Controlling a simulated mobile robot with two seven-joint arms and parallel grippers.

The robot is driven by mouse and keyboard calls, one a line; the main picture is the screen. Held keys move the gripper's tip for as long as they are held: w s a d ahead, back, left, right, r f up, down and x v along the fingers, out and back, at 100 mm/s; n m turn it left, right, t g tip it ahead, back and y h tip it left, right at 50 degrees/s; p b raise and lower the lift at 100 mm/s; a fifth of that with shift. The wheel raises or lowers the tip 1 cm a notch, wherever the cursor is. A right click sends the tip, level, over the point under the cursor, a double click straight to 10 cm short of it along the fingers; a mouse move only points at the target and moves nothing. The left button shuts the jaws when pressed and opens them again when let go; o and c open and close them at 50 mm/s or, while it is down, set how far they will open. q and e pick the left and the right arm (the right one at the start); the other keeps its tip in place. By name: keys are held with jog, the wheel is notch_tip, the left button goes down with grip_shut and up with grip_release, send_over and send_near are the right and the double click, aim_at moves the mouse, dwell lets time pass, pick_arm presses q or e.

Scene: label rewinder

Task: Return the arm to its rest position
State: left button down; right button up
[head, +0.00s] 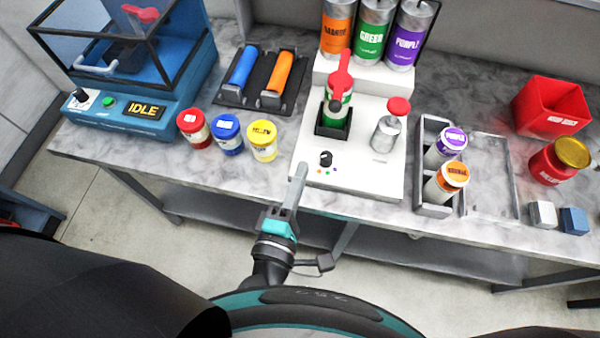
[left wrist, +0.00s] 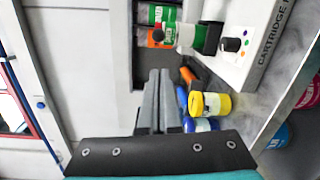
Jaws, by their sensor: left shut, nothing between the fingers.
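My left gripper (head: 301,170) points up the picture at the front left corner of the white cartridge machine (head: 347,181). Its fingers are shut with nothing between them. It also shows in the left wrist view (left wrist: 160,74), with both fingers pressed together. I cannot tell whether the fingertips touch the machine or only overlap it in the picture. The machine holds a green-labelled cartridge (head: 339,100) with a red lever above it, and a silver cylinder with a red top (head: 386,133) stands on its right. My right gripper is in neither view.
Red (head: 193,127), blue (head: 227,135) and yellow (head: 262,141) jars stand left of the machine. A grey rack (head: 434,190) with purple and orange cartridges is to its right. A blue machine reading IDLE (head: 125,105) is far left. The floor before the table's front edge looks clear.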

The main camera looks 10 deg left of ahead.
pick_arm(q)
jog(key=s+a+f+m+g+b, duration=0.1)
jog(key=s+f+m+g+b, duration=0.2)
jog(key=f, duration=0.9)
jog(key=s+a+f+m+g+h+b, duration=0.15)
jog(key=f+m+b, duration=0.4)
jog(key=f, duration=0.65)
jog(key=s+a+f+m+g+y+b, duration=0.1)
jog(key=s+f+m+g+b, duration=0.2)
jog(key=f, duration=0.9)
jog(key=s+a+f+m+g+y+b, duration=0.1)
jog(key=s+a+f+m+g+b, duration=0.3)
jog(key=s+f, duration=0.5)
jog(key=s+a+f+m+g+y+b, duration=0.2)
jog(key=s+a+f+m+g+b, duration=0.2)
jog(key=f, duration=1)
jog(key=s+a+m, duration=0.1)
jog(key=s+a, duration=0.2)
jog(key=s, duration=0.2)
jog(key=shift+s+f+m+g+b, duration=0.15)
jog(key=shift+m+g+b, duration=0.2)
jog(key=shift+d, duration=0.1)
